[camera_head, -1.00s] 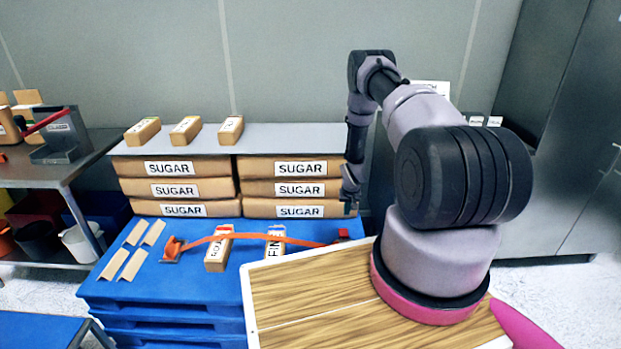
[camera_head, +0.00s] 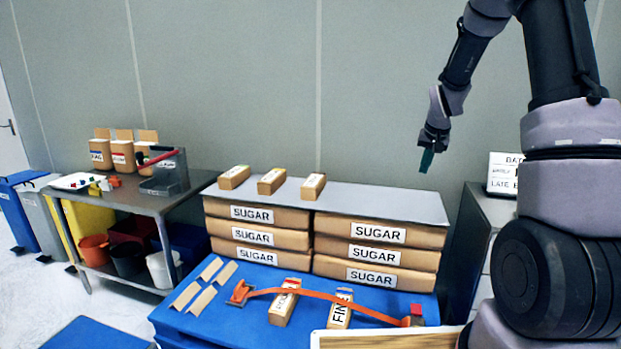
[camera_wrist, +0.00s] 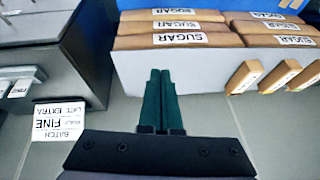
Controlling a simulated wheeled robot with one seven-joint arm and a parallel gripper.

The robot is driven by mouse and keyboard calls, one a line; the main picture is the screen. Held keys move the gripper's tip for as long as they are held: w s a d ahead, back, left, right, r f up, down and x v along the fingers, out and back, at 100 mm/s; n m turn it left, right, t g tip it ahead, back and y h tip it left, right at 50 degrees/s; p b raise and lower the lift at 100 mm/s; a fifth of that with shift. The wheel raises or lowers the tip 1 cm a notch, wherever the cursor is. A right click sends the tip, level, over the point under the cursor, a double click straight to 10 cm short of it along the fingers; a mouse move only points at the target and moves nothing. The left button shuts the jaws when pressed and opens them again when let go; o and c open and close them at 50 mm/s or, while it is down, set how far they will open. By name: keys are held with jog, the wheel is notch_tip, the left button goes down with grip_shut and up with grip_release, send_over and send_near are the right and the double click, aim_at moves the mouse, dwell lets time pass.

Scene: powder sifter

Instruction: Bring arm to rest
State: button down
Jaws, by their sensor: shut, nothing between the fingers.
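My arm (camera_head: 560,60) reaches up along the right side of the head view and bends down at the wrist. My gripper (camera_head: 427,160) hangs above the right end of the grey board on the sugar stacks, apart from it. In the wrist view its two dark green fingers (camera_wrist: 160,98) lie together, shut with nothing between them.
Sugar bags (camera_head: 378,233) are stacked on a blue pallet (camera_head: 215,325) under a grey board (camera_head: 390,204) bearing three small boxes. An orange strap (camera_head: 330,296) lies in front. A sign (camera_head: 502,172) stands at right. A metal table (camera_head: 150,200) stands at left.

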jog(key=s+a+r+t+y, duration=0.1)
jog(key=s+a+r, duration=0.2)
jog(key=s+r, duration=0.5)
jog(key=s+a+r, duration=0.3)
jog(key=s+r, duration=0.4)
jog(key=r, duration=0.1)
jog(key=s+a+r, duration=0.2)
jog(key=s, duration=0.7)
jog(key=s+a+r+t+y, duration=0.1)
jog(key=s+a+r, duration=0.1)
jog(key=s, duration=0.8)
jog(key=shift+a+y, duration=0.2)
jog(key=shift+y, duration=0.1)
